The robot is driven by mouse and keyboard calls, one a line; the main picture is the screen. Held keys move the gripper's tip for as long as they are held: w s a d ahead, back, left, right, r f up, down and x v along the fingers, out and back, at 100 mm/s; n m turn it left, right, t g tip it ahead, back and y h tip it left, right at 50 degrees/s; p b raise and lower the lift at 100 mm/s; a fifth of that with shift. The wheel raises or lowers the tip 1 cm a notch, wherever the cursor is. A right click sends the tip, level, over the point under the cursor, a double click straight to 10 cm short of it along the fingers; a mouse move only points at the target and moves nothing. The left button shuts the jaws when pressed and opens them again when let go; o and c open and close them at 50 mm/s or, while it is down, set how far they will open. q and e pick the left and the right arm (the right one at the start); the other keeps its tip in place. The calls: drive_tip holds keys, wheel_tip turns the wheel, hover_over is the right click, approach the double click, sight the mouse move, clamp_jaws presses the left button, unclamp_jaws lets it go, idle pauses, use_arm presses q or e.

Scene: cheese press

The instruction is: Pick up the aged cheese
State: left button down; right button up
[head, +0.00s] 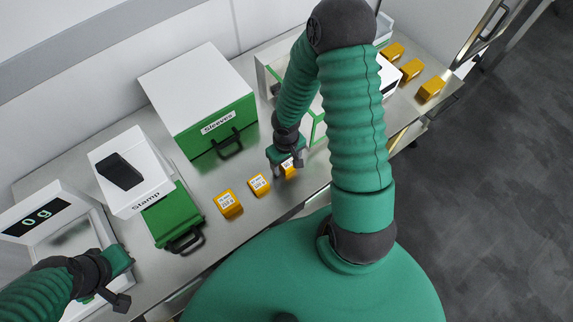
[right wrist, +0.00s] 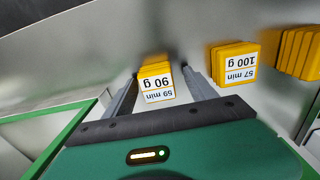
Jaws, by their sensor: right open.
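Orange cheese blocks with white labels stand in a row on the steel counter. One cheese (right wrist: 157,81), labelled 59 min, 90 g, is between the open fingers of my right gripper (head: 287,166) in the right wrist view; no grip shows. It also shows partly covered in the head view (head: 289,171). The cheese beside it (right wrist: 236,63) reads 57 min, 100 g and is the middle block (head: 259,184) in the head view. A third block (head: 229,204) stands further left. My left gripper (head: 122,283) hangs over the scale; its jaws are unclear.
The scale (head: 37,217) reads 0 g. A Stamp box (head: 130,170) with a green front part and a Sleeves box (head: 197,88) stand behind the row. Several more orange blocks (head: 411,69) stand at the counter's far right. The counter's front edge runs close to the cheeses.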

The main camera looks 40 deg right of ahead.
drive_tip(key=shift+r, duration=0.1)
drive_tip(key=shift+c, duration=0.8)
drive_tip(key=shift+d, duration=0.3)
drive_tip(key=c, duration=1)
drive_tip(key=shift+c, duration=1.1)
drive_tip(key=shift+a, duration=0.15)
clamp_jaws()
